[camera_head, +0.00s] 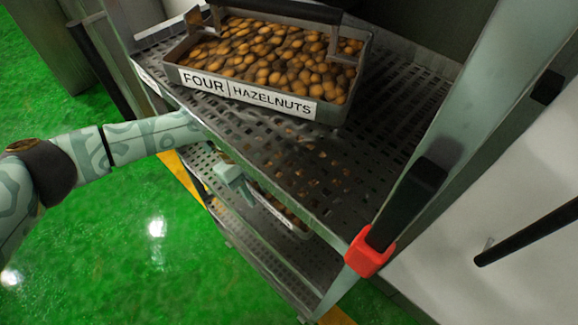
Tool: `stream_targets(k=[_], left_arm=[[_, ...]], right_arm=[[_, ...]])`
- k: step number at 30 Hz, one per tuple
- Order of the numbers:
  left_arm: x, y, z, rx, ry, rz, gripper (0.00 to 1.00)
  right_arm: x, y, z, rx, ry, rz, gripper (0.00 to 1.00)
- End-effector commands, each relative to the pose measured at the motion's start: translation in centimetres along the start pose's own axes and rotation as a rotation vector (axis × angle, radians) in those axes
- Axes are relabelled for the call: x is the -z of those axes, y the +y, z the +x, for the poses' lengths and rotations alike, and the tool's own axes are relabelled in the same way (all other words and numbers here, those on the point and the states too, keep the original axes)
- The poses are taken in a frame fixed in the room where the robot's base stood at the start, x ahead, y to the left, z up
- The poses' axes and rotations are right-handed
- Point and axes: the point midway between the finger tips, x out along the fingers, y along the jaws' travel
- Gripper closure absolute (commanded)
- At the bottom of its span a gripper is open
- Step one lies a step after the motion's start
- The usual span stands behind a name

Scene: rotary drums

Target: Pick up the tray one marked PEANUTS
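No label reading ONE or PEANUTS can be read in the head view. A grey metal tray labelled FOUR HAZELNUTS (330,108), full of brown nuts, sits on the top perforated shelf. A lower tray (290,215) shows in part on the shelf below, under the top shelf. Nuts in it show through the holes, and its label is cut off and unreadable. My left gripper (241,190) is at the front of the rack, just below the top shelf's edge and near the left end of the lower tray. I cannot tell whether it touches the tray or how far its fingers are apart. My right gripper is out of view.
The rack's top shelf (400,90) overhangs the lower tray. A metal post with a red block (369,254) stands at the right. A lower shelf (270,262) looks empty where visible. Open green floor (110,230) lies at the left.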

Motion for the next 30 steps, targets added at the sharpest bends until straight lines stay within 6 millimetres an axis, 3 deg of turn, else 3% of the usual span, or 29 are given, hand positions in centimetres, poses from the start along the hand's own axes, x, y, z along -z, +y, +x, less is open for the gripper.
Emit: stream_targets(k=[1,4,30], left_arm=[[0.03,-0.02,-0.06,0.000,0.000,0.001,0.74],[0.02,-0.03,-0.08,0.001,0.000,0.001,1.00],[-0.04,-0.03,-0.10,0.001,-0.001,0.000,1.00]], right_arm=[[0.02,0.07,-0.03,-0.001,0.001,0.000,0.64],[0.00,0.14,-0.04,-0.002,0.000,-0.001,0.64],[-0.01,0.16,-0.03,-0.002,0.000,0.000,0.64]])
